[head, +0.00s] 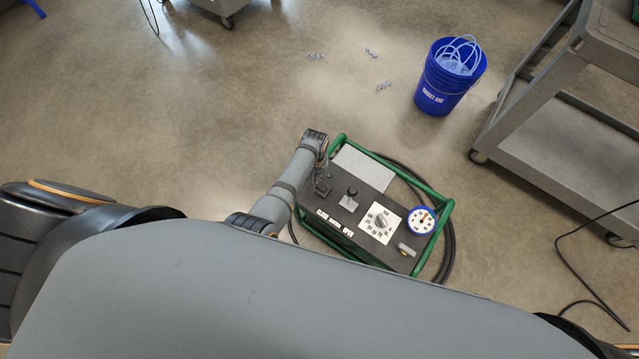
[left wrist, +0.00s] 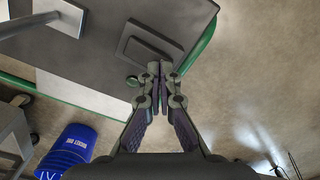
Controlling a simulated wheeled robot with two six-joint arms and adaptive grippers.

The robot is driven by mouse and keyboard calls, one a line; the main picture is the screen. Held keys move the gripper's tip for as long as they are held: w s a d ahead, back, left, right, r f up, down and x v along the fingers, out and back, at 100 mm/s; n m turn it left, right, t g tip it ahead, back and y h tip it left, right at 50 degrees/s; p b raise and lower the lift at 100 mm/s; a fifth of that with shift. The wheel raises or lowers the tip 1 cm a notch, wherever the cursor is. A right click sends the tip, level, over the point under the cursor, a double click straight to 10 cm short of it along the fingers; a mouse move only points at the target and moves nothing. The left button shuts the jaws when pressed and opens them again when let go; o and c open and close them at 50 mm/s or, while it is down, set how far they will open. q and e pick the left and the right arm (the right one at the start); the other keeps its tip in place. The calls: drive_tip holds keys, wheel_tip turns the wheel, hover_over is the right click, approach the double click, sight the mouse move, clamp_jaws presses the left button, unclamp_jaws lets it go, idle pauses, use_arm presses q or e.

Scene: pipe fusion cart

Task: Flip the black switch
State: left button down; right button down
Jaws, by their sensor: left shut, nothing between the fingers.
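The black switch seems to be the dark square piece (head: 322,189) near the left edge of the control box's top panel (head: 335,205). It shows as a dark raised square (left wrist: 150,46) in the left wrist view. My left gripper (left wrist: 160,70) is shut and empty, its fingertips at the near edge of that square; I cannot tell whether they touch it. In the head view the left gripper (head: 325,172) is small and hangs over the panel's left side. A black-knobbed lever (head: 352,192) stands on a pale plate beside the square. My right gripper is out of view.
The panel also carries a dial (head: 381,222), a round gauge (head: 421,220) and a small handle (head: 406,249). A green tube frame (head: 434,236) surrounds the box. A blue bucket (head: 450,76) and a grey cart (head: 560,120) stand beyond. Open floor lies to the left.

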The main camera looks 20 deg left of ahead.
use_arm(q)
drive_tip(key=shift+f+b, duration=0.45)
drive_tip(key=shift+f, duration=0.2)
wheel_tip(320, 180, up, 7)
drive_tip(key=p, duration=0.8)
drive_tip(key=shift+r, duration=0.1)
idle(0.5)
